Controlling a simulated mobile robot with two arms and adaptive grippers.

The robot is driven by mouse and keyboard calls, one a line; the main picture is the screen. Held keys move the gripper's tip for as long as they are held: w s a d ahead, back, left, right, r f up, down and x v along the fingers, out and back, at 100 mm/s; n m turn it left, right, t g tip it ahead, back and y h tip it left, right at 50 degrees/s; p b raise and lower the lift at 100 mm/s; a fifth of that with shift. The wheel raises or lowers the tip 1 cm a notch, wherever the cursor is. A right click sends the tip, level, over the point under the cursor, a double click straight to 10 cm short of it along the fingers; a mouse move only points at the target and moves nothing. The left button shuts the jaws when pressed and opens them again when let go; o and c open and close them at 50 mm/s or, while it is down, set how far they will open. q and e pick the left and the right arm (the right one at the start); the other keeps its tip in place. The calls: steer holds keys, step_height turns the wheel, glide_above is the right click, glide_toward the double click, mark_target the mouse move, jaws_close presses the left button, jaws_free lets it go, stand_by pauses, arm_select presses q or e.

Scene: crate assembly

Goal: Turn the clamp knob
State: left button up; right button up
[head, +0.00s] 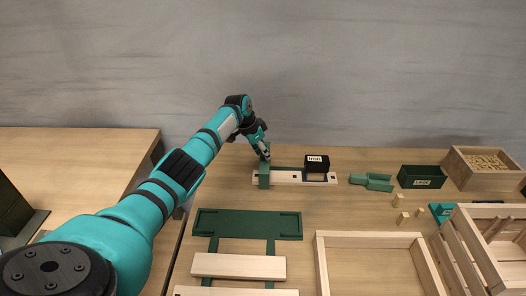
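A dark green clamp block (264,180) stands at the left end of a pale strip (291,178) at the back of the table. My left gripper (266,156) reaches down at the top of this block, with its fingertips at or very near it. The gripper is small and dark here, so its opening cannot be told. The clamp knob cannot be made out; the gripper may cover it. A black labelled box (317,162) sits towards the right end of the strip. My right gripper is not in view.
A green forked piece (374,182), a green labelled bin (421,177) and a wooden box (483,166) stand to the right. In front are a green jig (247,224) with slats, a wooden frame (321,265) and a slatted crate (460,265). Small wooden blocks lie between.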

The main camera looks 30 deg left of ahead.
arm_select(q)
steer(key=shift+r+n+p, duration=0.2)
steer(key=shift+n+p, duration=0.2)
steer(key=shift+p, duration=0.4)
steer(key=n+p, duration=0.1)
steer(key=p, duration=0.1)
steer(key=n+y+p, duration=0.1)
steer(key=n+p, duration=0.1)
steer(key=p, duration=0.1)
steer(key=shift+s+d+r+n+y, duration=0.1)
steer(key=shift+d+n+y, duration=0.1)
steer(key=shift+n+y, duration=0.1)
steer(key=shift+n+t+y+p, duration=0.3)
steer(key=shift+n+y+p, duration=0.1)
steer(key=shift+n+p, duration=0.75)
steer(key=shift+d+f+n+y+p, duration=0.15)
steer(key=shift+n+y+p, duration=0.35)
steer(key=shift+n, duration=0.65)
steer(key=shift+f, duration=0.1)
steer(key=o, duration=1.2)
steer(key=shift+c, duration=0.2)
